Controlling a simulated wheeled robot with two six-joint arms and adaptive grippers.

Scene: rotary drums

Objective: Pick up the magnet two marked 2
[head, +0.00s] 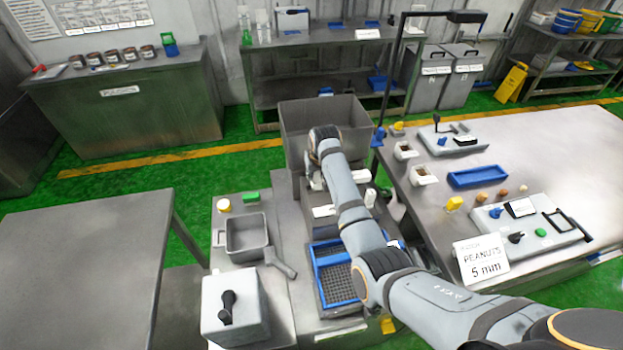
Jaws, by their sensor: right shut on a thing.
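My right arm reaches in from the lower right, over the metal machine in the middle. My right gripper (314,181) is at its far end, low in front of the big grey metal bin (328,112). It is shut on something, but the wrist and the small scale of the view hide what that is. I cannot make out a magnet marked 2 or read any such mark. A small white piece (370,197) stands just right of my arm, and a white plate (323,211) lies just below the gripper. My left gripper is not in view.
A blue-framed mesh tray (336,275) lies under my forearm. A grey pan (247,237) and a white box with a black lever (235,306) stand at left. The left table (80,260) is bare.

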